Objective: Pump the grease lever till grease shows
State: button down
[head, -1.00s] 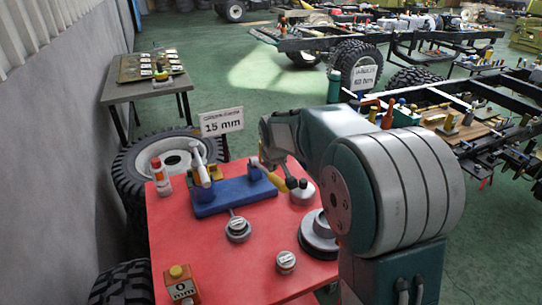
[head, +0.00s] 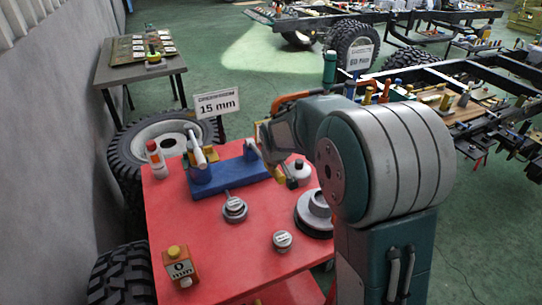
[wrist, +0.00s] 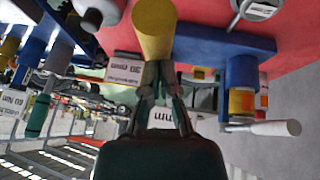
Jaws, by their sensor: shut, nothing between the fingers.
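A blue fixture (head: 230,178) sits on the red table. At its left end stands a post with a white-handled lever (head: 197,152), tilted up. In the wrist view the blue base (wrist: 225,45) runs across the top right, and the white lever handle (wrist: 275,128) points right from its post (wrist: 240,75). A yellow cylinder (wrist: 153,28) is close before my gripper (wrist: 159,68). My gripper is shut, its fingertips just below the cylinder in the picture; I cannot tell whether they touch it. In the head view my arm hides most of the gripper. I see no grease.
The red table (head: 215,260) also holds a red-and-white bottle (head: 156,158), an orange box (head: 177,267), round grey-topped pieces (head: 282,241) and a stepped grey disc (head: 313,222). A "15 mm" sign (head: 217,103) stands behind. Tyres and a wall are at left.

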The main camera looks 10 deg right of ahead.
notch_tip(320, 180, down, 8)
jog(key=s, duration=0.2)
jog(key=shift+d+f, duration=0.15)
dwell(0.4)
jog(key=v, duration=0.4)
jog(key=s+v, duration=0.1)
jog(key=v, duration=0.4)
jog(key=f+v, duration=0.1)
jog(key=v, duration=0.3)
jog(key=shift+s+d+r, duration=0.1)
jog(key=shift+s+r, duration=0.1)
jog(key=shift+s, duration=0.2)
dwell(0.4)
